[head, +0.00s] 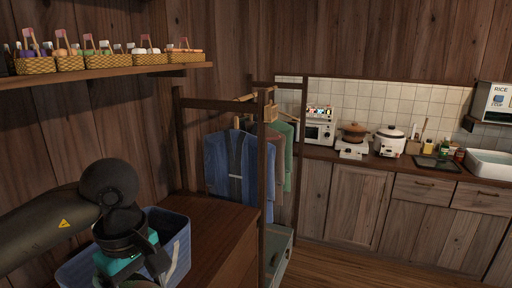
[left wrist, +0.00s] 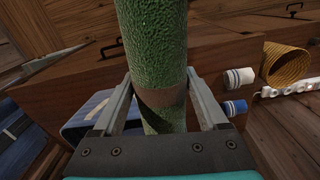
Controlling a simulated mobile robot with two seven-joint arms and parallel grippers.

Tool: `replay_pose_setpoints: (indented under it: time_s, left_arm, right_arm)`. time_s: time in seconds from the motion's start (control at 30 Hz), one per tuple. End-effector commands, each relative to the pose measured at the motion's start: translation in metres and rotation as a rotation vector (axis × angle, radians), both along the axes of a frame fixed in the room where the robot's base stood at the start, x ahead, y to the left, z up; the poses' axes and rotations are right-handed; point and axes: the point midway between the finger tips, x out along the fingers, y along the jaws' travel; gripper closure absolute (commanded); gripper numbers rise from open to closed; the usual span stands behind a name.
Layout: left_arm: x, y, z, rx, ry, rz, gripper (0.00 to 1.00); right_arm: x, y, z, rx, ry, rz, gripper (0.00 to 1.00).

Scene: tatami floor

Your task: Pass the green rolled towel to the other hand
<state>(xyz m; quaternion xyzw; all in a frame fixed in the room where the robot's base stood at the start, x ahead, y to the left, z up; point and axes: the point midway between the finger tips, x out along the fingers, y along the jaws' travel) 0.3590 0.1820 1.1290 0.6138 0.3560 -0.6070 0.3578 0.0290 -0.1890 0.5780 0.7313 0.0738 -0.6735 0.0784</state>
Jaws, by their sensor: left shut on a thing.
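The green rolled towel (left wrist: 155,30) with a brown band around it stands out in the left wrist view. It runs from the top edge down between the two fingers of my left gripper (left wrist: 160,88). The fingers are shut on it at about the band. In the head view my left gripper (head: 132,268) is at the lower left, over a blue basket (head: 181,232), and the towel cannot be made out there. My right gripper is in neither view.
A wooden cabinet top (head: 215,222) lies right of the basket, beside a rack of hanging clothes (head: 230,165). A shelf (head: 110,76) with small baskets is above. The left wrist view shows a wicker basket (left wrist: 284,64) and blue-white rolls (left wrist: 240,77).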

Motion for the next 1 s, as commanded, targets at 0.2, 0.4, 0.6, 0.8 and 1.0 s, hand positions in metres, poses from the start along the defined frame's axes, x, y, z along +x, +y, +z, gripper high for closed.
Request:
replay_pose_setpoints:
  time_s: [0.2, 0.4, 0.6, 0.8, 1.0]
  left_arm:
    - [-0.01, -0.013, -0.003, 0.004, 0.0, -0.419, 0.84]
    - [-0.019, -0.023, -0.007, 0.004, 0.005, -0.782, 0.84]
    - [-0.027, -0.03, -0.017, 0.003, 0.009, -1.073, 0.84]
    - [-0.027, -0.029, -0.052, 0.002, 0.011, -1.061, 0.84]
    - [-0.027, -0.029, -0.068, 0.002, 0.009, -1.059, 0.84]
  right_arm:
    - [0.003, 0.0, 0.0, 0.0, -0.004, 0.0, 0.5]
    - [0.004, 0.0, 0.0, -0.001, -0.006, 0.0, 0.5]
    - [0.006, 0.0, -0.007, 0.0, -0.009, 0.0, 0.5]
    - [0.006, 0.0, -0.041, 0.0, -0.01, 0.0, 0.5]
    - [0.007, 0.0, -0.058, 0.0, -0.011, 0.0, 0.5]
